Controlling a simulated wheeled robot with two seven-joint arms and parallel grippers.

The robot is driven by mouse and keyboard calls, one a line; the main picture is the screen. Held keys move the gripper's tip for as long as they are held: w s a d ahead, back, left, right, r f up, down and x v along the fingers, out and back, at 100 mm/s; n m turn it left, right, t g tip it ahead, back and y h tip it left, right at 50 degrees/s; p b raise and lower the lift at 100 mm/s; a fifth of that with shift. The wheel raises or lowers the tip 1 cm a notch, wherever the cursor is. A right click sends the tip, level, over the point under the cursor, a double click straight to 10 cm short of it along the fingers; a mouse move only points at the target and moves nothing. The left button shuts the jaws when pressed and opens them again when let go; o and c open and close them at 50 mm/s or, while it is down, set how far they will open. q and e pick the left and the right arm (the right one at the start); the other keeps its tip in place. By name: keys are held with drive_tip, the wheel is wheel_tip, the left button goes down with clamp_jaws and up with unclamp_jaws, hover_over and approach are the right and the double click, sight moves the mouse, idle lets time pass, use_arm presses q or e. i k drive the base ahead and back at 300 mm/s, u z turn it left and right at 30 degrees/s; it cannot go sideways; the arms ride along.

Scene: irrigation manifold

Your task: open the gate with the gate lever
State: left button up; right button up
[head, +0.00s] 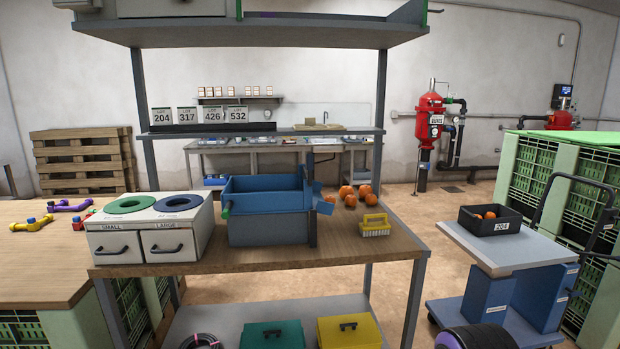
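A blue hopper-like bin (262,195) stands on a dark blue-grey base (268,232) on the wooden workbench. A dark upright post (312,215) is at its right end, with a thin dark bar (322,158) slanting near the top. A small blue chute-like piece (324,206) sticks out to the right of the post. A small green piece (226,211) shows at the bin's left side. I cannot tell which of these is the gate lever, or how the gate stands. Neither of my grippers is in view.
A white box marked SMALL and LARGE (150,225) stands left of the bin. Several oranges (351,200) and a yellow brush (375,226) lie to its right. A shelf (250,28) hangs above. A cart (505,250) with a black crate (488,221) stands at right.

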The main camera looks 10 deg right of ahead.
sight(309, 157)
drive_tip(key=z, duration=0.55)
drive_tip(key=k, duration=0.65)
drive_tip(key=z, duration=0.7)
drive_tip(key=i, duration=1.35)
drive_tip(key=u, duration=1.2)
drive_tip(key=i, duration=0.55)
drive_tip(key=u, duration=0.6)
